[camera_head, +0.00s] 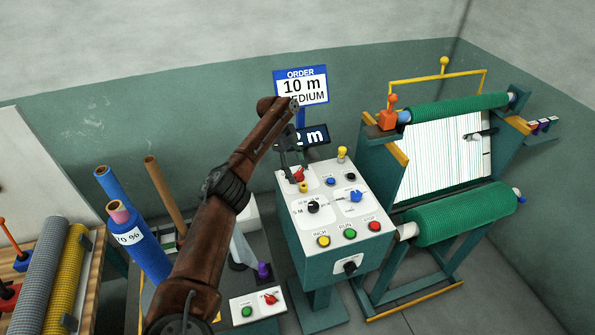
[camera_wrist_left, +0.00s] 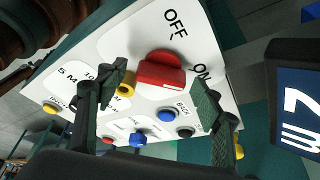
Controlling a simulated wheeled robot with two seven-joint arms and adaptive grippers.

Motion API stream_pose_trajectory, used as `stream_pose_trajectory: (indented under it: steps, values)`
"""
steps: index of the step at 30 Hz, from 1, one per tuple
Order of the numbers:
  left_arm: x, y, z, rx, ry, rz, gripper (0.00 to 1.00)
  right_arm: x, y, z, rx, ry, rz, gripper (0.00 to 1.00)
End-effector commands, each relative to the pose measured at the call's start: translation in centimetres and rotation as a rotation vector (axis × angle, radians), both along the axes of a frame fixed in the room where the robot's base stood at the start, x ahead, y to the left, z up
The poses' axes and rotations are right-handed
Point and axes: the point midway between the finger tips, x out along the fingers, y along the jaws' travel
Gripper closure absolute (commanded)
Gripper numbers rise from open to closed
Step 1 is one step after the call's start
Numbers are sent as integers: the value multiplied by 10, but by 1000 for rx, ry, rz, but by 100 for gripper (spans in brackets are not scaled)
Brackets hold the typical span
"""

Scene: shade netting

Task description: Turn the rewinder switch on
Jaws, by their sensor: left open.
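The rewinder switch is a red rotary knob (camera_wrist_left: 160,72) on the white top of the control console (camera_head: 290,225). The wrist view shows OFF above the knob and ON to its right. Its ridge lies roughly across that picture; I cannot tell surely which label it points to. In the head view the red knob (camera_head: 299,175) shows at the panel's far left corner, partly behind my gripper. My left gripper (camera_head: 289,162) is open above that corner. In the wrist view its fingers (camera_wrist_left: 160,92) are spread on either side of the knob, with no clear contact. My right gripper is out of view.
A small yellow knob (camera_wrist_left: 127,84) sits close to the left finger. Blue and black buttons, dials and a dark length display (camera_head: 312,136) are nearby. The netting machine with green rolls (camera_head: 460,214) stands to the right. Blue rolls (camera_head: 140,240) stand left of my arm.

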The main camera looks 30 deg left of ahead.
Motion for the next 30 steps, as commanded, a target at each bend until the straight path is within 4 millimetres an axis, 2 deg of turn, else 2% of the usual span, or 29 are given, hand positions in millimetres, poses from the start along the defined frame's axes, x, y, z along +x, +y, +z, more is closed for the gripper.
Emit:
stream_pose_trajectory:
  steps: [4, 10, 15, 30]
  values:
    - [1, 6, 14, 0, -4, 2, 39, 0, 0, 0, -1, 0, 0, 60]
    - [-1, 19, 47, -2, -3, 2, 39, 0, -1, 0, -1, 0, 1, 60]
    - [-1, 26, 63, -1, -2, 2, 39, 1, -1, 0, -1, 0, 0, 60]
    - [-2, 29, 68, 0, 0, 0, 39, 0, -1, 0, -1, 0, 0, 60]
